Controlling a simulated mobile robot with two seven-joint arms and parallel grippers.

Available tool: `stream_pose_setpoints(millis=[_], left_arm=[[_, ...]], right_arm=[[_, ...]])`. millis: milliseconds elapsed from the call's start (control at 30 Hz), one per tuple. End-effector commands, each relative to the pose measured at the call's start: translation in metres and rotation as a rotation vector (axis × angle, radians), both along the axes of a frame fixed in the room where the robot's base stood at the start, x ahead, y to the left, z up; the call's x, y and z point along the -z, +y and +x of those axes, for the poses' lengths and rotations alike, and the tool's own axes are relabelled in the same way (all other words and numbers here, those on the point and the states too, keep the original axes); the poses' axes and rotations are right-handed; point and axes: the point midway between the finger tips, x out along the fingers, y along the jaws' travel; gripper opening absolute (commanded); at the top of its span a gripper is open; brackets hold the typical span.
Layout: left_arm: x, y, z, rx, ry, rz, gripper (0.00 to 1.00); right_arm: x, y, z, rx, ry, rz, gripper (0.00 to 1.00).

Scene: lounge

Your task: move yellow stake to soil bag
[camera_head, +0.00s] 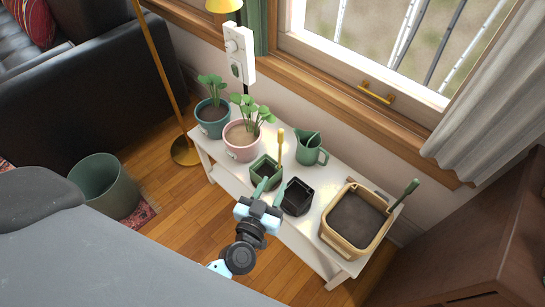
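The yellow stake (281,146) stands upright at the right corner of a small green square pot (259,178) on the white bench. Its lower end is hidden, so I cannot tell whether it is inside the pot or just behind it. The soil bag, a tan open-topped container (328,238) filled with dark soil, stands at the bench's right end. My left gripper (269,190) is just in front of the green pot, below the stake in the picture. Its green fingertips are apart with nothing between them. My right gripper is not in view.
A black square pot (297,197) stands between the green pot and the soil bag. A green watering can (311,149) is behind. Plants in a teal pot (212,119) and a pink pot (241,143) fill the bench's left end. A green-handled tool (411,187) leans by the bag.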

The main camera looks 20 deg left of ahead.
Motion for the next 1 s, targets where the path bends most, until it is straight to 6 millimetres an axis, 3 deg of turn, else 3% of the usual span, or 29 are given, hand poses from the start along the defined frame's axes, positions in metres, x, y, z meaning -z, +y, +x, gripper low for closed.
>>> stream_pose_setpoints(millis=[33, 200, 667, 1000], left_arm=[[-0.015, 0.003, 0.019, -0.044, -0.027, 0.007, 0.36], [-0.033, 0.015, 0.050, -0.151, -0.048, 0.030, 0.36], [-0.035, 0.019, 0.064, -0.181, -0.047, 0.037, 0.36], [-0.034, 0.025, 0.097, -0.180, -0.048, 0.037, 0.36]], right_arm=[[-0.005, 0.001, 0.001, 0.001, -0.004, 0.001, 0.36], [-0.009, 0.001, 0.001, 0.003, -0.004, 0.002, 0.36], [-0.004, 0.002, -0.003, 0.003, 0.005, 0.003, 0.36], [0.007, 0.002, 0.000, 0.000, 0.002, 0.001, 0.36]])
